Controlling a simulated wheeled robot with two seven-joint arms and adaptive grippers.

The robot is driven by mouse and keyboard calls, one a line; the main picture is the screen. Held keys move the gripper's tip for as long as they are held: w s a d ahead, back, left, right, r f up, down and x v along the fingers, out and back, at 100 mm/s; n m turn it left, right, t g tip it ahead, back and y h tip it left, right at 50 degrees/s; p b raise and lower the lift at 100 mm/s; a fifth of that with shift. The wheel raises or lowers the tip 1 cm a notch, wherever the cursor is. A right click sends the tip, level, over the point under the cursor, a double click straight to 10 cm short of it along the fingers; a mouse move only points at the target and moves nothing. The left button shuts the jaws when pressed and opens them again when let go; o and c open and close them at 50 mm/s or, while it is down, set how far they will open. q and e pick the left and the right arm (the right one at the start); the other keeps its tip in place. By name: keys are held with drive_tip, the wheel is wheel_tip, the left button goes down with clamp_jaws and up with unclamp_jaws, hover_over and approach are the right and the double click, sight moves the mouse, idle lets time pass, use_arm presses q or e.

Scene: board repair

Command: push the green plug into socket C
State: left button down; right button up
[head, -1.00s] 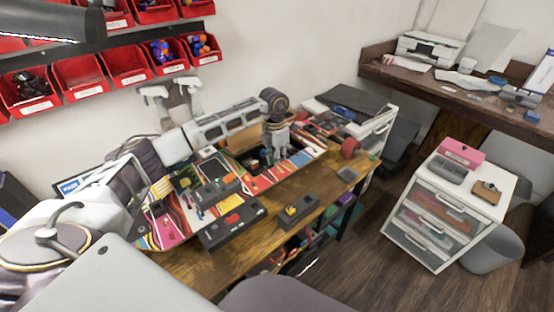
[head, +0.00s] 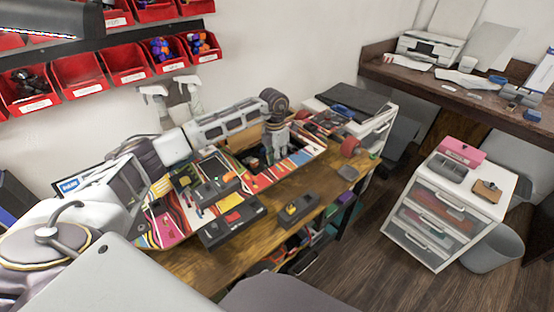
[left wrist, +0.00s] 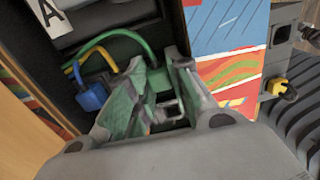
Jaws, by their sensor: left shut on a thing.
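My left gripper (head: 272,156) points down into a dark opening in the colourful striped board on the bench. In the left wrist view my left gripper (left wrist: 168,112) is shut on the green plug (left wrist: 158,80), mostly hidden between the fingers. A green cable arches from it to the left. A blue plug (left wrist: 92,97) on its cable sits left of the fingers, beside a yellow cable. A label marked A (left wrist: 46,15) shows at the top left. I cannot make out socket C. My right gripper is not in view.
Dark trays (head: 232,222) and a dark block with a yellow part (head: 298,209) lie along the bench's front edge. Red bins (head: 126,62) hang on the wall behind. A white drawer unit (head: 440,215) stands on the floor to the right.

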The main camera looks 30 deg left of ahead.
use_arm(q)
drive_tip(key=shift+f, duration=0.1)
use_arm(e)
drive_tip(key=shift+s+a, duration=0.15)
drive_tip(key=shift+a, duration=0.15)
use_arm(q)
drive_tip(key=c, duration=1.2)
unclamp_jaws()
drive_tip(key=shift+c, duration=0.8)
drive_tip(key=shift+s+d, duration=0.1)
drive_tip(key=shift+r+p, duration=0.3)
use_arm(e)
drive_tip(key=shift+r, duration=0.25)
use_arm(q)
drive_tip(key=shift+r, duration=0.35)
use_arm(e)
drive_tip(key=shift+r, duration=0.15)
use_arm(q)
drive_tip(key=shift+r, duration=0.1)
drive_tip(key=shift+o, duration=0.4)
drive_tip(key=shift+d+r+p, duration=0.1)
drive_tip(key=shift+r+p, duration=0.5)
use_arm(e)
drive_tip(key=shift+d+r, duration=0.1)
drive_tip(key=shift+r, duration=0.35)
use_arm(q)
drive_tip(key=shift+r, duration=0.25)
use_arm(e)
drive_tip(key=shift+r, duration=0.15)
